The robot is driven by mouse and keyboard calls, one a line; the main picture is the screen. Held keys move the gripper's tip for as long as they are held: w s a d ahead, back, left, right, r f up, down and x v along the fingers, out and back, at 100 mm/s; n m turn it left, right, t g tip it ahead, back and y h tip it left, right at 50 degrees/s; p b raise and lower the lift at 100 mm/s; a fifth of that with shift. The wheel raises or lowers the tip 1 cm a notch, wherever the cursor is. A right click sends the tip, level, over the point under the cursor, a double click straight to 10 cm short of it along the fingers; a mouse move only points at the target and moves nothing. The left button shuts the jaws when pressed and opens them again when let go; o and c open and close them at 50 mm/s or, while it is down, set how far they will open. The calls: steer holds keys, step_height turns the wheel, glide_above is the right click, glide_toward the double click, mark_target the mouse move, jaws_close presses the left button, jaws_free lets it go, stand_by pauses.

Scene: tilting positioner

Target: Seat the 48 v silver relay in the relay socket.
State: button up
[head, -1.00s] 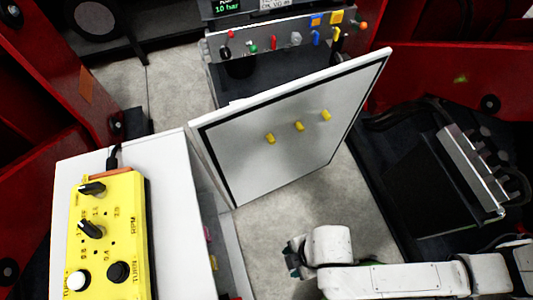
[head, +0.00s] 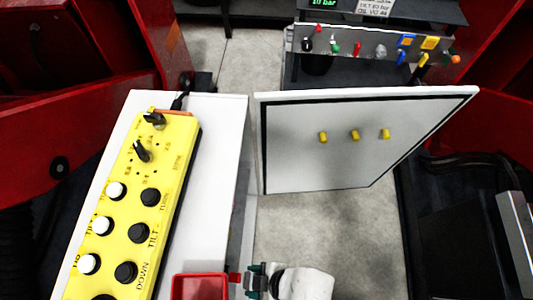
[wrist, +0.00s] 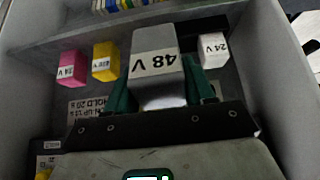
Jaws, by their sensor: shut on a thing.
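The grey-silver relay marked 48 V (wrist: 156,50) is between the green fingers of my gripper (wrist: 160,90) in the wrist view, its label upside down. The gripper is shut on it, inside a grey cabinet. In the head view my gripper (head: 256,281) is at the bottom, beside the open side of the white cabinet (head: 222,130); the relay cannot be made out there. I cannot make out the relay socket in either view.
Beyond the held relay stand a pink relay (wrist: 71,66), a yellow relay (wrist: 105,61) and a white 24 V relay (wrist: 213,49). The open cabinet door (head: 310,160) stands above my gripper. A yellow control box (head: 135,210) and red tray (head: 200,287) are on the cabinet top.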

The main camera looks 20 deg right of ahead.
steer(key=w+a+p, duration=0.1)
steer(key=w+a, duration=0.3)
steer(key=a, duration=0.6)
steer(key=shift+w+a+f, duration=0.15)
steer(key=shift+a+f, duration=0.05)
steer(key=shift+f, duration=1.2)
steer(key=shift+w+a+f, duration=0.1)
steer(key=shift+a+f, duration=0.1)
steer(key=shift+f, duration=1.15)
steer(key=shift+w+a+r+p, duration=0.1)
steer(key=shift+a+r+p, duration=0.05)
steer(key=shift+a+p, duration=0.15)
steer(key=h+p, duration=0.1)
steer(key=g+h+p, duration=0.1)
steer(key=shift+w+a+r+h, duration=0.1)
steer(key=shift+w+a+h, duration=0.05)
steer(key=shift+a+h, duration=0.2)
steer(key=shift+d+f+h, duration=0.1)
steer(key=shift+f+h, duration=0.15)
steer(key=shift+f, duration=0.1)
steer(key=shift+f+b, duration=0.3)
steer(key=shift+f, duration=1)
